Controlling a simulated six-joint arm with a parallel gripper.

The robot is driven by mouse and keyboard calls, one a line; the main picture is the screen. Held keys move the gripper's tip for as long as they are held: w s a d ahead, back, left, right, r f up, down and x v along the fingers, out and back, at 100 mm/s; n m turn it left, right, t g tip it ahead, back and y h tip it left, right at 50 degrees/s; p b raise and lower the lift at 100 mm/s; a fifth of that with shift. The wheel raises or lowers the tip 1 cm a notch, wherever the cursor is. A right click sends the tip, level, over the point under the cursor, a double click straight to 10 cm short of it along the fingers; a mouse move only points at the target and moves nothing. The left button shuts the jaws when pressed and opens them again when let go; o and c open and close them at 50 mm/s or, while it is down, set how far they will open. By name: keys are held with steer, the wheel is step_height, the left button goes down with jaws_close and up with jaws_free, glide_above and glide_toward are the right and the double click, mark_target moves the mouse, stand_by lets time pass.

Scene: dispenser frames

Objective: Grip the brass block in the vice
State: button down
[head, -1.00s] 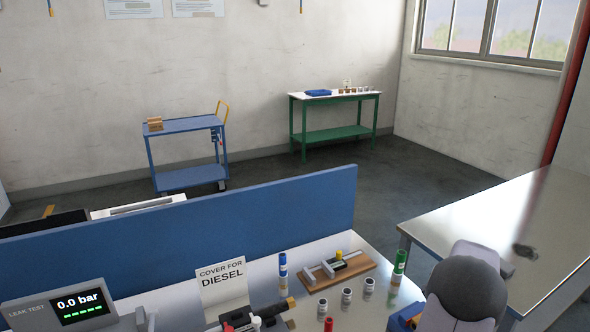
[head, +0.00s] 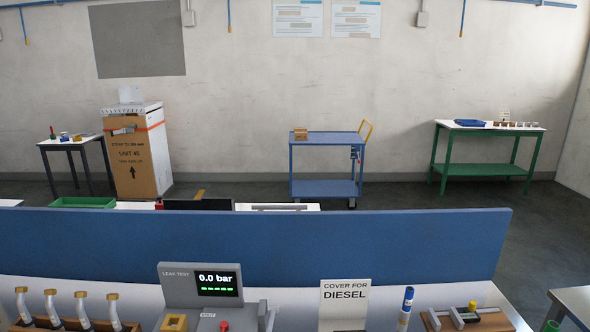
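A wooden board (head: 497,322) lies on the bench at the bottom right, cut off by the picture's edge. On it sits a grey device with bars (head: 457,317), which looks like a small vice. A small yellow piece (head: 472,306) shows at this device; I cannot tell whether it is the brass block or a part of the device. Another yellow, brass-like block with a hollow (head: 175,322) sits at the leak tester's front, at the bottom edge. My gripper is not in view.
A leak tester (head: 200,284) reading 0.0 bar, a "COVER FOR DIESEL" sign (head: 345,292) and a blue-capped tube (head: 406,303) stand on the bench. Several bent pipes (head: 52,308) stand at left. A blue partition (head: 250,240) closes the bench's back. A trolley (head: 325,138) stands beyond.

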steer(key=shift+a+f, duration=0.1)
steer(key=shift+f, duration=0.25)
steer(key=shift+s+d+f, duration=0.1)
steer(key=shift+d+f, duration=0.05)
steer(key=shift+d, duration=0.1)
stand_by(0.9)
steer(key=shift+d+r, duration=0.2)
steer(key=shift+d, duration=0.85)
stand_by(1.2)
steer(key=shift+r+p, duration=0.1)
steer(key=shift+p, duration=0.2)
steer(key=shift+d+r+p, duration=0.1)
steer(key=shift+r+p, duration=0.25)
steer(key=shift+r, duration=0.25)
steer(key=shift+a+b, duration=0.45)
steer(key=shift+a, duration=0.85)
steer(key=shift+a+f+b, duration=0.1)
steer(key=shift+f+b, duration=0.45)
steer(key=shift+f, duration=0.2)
